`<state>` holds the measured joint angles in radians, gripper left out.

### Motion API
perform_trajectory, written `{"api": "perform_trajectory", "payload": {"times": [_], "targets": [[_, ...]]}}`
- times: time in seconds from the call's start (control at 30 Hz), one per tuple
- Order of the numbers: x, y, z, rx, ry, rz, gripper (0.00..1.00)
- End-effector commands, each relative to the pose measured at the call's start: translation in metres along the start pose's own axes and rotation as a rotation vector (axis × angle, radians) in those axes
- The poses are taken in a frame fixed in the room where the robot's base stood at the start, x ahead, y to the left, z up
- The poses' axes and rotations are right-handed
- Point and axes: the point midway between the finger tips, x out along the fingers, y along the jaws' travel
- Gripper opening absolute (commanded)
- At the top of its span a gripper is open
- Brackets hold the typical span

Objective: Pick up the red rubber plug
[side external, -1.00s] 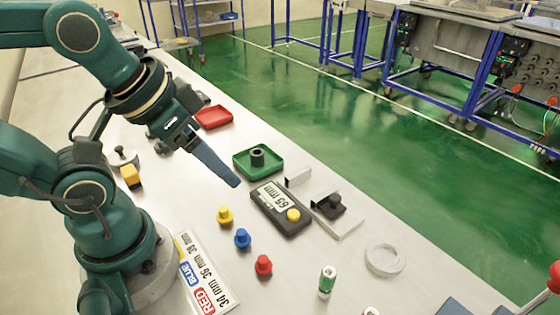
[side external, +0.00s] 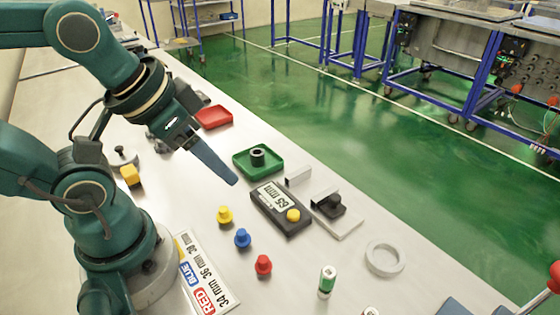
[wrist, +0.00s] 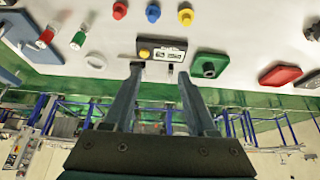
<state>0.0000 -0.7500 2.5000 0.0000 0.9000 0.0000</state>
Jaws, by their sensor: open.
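The red plug (side external: 263,265) stands on the grey table, nearest the front of a row with the blue plug (side external: 242,238) and the yellow plug (side external: 224,215). In the wrist view the red plug (wrist: 120,10) is at the top edge, left of the blue plug (wrist: 153,13) and yellow plug (wrist: 185,15). My gripper (side external: 232,180) is in the air above the table, well behind and left of the red plug in the side view. In the wrist view my gripper's two fingers (wrist: 160,75) are apart with nothing between them.
A label card (side external: 207,283) lies left of the plugs. A dark 65 mm box (side external: 282,212) with a yellow button, a green tray (side external: 273,171), a red tray (side external: 214,117), a grey ring (side external: 385,258) and a green-white cylinder (side external: 327,282) are around. Bare table surrounds the red plug.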

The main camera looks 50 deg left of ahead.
Motion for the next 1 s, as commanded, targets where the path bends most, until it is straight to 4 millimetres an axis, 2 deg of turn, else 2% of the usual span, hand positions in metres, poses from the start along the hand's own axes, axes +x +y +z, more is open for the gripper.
{"api": "perform_trajectory", "payload": {"times": [0.17,0.3,0.47,0.63,0.77,1.0], "targets": [[0.000,0.000,-0.001,-0.032,0.003,0.000,0.57],[-0.001,0.000,-0.011,-0.153,0.026,0.003,0.57],[0.010,0.011,-0.021,-0.288,-0.032,0.021,0.57],[0.031,0.029,-0.024,-0.380,-0.141,0.026,0.57],[0.054,0.049,-0.017,-0.420,-0.251,0.008,0.57],[0.089,0.077,0.013,-0.375,-0.422,-0.052,0.57]]}}
